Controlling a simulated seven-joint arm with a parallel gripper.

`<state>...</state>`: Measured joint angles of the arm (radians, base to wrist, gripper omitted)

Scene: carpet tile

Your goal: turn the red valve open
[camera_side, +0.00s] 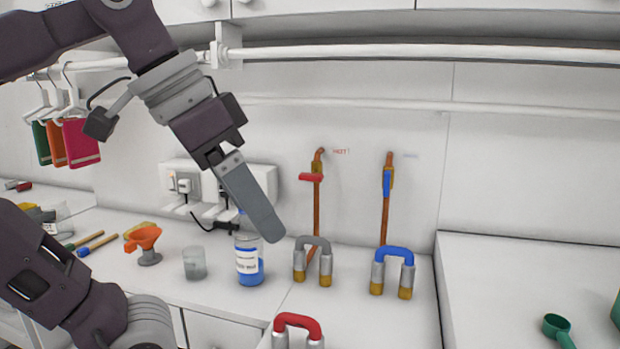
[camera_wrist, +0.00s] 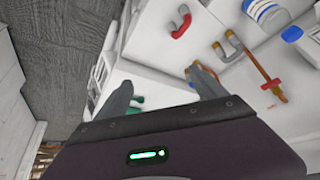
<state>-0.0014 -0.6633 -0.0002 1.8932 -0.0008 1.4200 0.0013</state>
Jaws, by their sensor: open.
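The red valve handle (camera_side: 311,177) lies crosswise on a thin upright copper pipe (camera_side: 317,210) against the back wall, beside a small "HOT" label. In the wrist view the same pipe (camera_wrist: 258,67) runs at the right, with the red handle (camera_wrist: 271,85) small near its end. My gripper (camera_side: 268,232) points down in front of the counter, lower and to the left of the valve in the side view, apart from it. In the wrist view my gripper (camera_wrist: 160,88) has its two fingers wide apart with nothing held between them.
A blue-handled valve (camera_side: 387,182) stands on a second pipe to the right, its handle along the pipe. Grey (camera_side: 313,243), blue (camera_side: 395,254) and red (camera_side: 298,321) U-shaped pieces, a labelled bottle (camera_side: 249,262) and a glass (camera_side: 194,263) stand below. A white rail (camera_side: 400,51) crosses above.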

